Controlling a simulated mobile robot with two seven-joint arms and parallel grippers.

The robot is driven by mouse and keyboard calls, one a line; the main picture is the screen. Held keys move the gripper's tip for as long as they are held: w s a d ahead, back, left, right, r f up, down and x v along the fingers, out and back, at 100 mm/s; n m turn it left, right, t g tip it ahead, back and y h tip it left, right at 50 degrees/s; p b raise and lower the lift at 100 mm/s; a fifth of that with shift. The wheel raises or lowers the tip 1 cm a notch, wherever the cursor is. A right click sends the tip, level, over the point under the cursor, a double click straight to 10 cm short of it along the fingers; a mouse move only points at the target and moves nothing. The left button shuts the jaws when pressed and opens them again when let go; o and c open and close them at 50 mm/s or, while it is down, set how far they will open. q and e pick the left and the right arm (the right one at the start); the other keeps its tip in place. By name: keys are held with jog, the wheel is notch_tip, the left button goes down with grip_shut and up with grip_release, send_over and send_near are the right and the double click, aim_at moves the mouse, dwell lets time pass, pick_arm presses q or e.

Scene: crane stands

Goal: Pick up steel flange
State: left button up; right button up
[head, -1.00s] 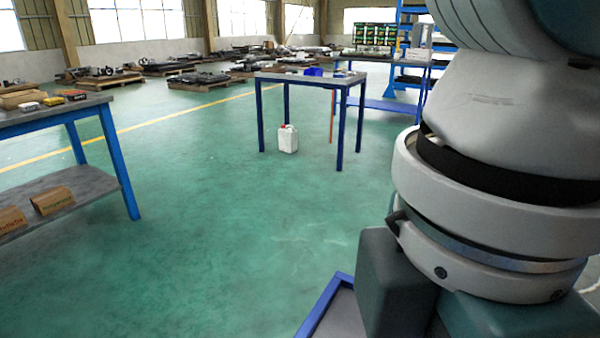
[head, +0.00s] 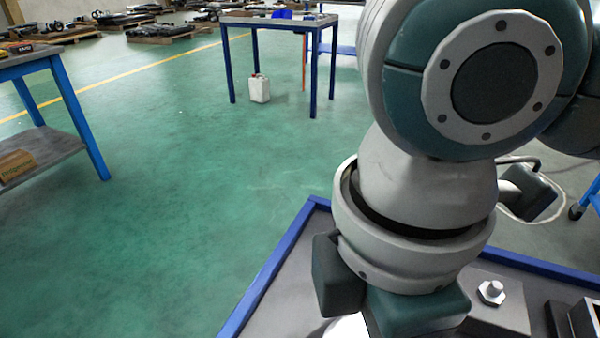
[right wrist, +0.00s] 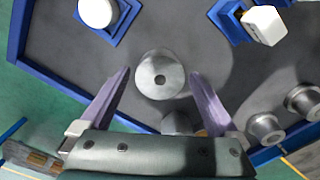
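My right gripper (right wrist: 160,71) is open, with one purple finger on each side of the flange. Gaps show between the fingers and the flange, and nothing is held. I cannot tell the height of the fingertips above the surface. In the head view my right arm covers much of the right side, and the flange cannot be made out. My left gripper is in neither current view.
Two flanged metal parts (right wrist: 265,128) (right wrist: 303,101) stand near the right edge. A white round part (right wrist: 98,12) and a white block (right wrist: 262,25) sit in blue holders. A hex bolt (head: 491,292) stands beside my arm.

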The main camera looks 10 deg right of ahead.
grip_shut()
dwell(0.6)
